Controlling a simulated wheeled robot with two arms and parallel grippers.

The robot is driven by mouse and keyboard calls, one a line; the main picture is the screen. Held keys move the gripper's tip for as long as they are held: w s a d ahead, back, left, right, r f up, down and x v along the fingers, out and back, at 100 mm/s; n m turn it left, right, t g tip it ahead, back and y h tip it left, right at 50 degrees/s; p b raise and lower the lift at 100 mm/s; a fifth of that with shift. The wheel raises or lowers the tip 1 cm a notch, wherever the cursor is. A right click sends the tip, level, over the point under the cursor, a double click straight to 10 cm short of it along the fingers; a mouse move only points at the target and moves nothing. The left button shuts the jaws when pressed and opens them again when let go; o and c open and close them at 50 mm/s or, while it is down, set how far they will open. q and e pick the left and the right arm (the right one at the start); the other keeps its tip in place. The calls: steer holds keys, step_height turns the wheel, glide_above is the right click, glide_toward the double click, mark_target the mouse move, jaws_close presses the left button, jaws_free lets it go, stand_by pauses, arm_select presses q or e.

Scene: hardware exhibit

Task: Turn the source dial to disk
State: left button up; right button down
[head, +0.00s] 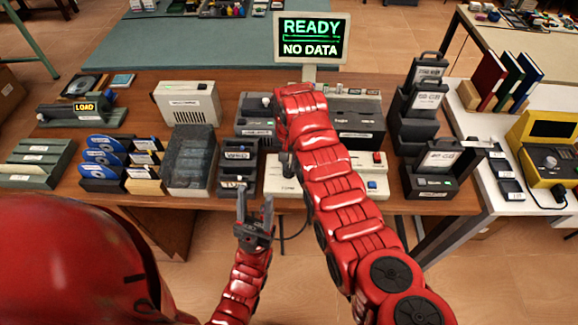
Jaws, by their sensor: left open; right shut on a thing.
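The low white console (375,163) stands at the front of the wooden table, with a red and a blue button at its right end. My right arm crosses over its middle. My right gripper (287,168) points down at the console's left part and is shut on what seems to be the source dial. The dial itself is hidden by the gripper, so its setting cannot be read. My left gripper (255,205) is open and empty, fingers pointing up the picture, in front of the table edge. The screen (312,38) reads "READY" and "NO DATA".
Left of the console stand a black rack (238,165), a grey translucent bin (190,160), disk stacks (105,160) and a "LOAD" unit (85,107). Grey machines (355,118) stand behind, black card holders (425,125) to the right. Floor in front is free.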

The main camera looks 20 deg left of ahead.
steer(key=shift+d+f+m+b, duration=0.1)
steer(key=shift+m+b, duration=0.2)
steer(key=shift+m, duration=0.2)
steer(key=shift+s, duration=0.1)
steer(key=c, duration=0.8)
jaws_free()
steer(key=shift+r, duration=0.2)
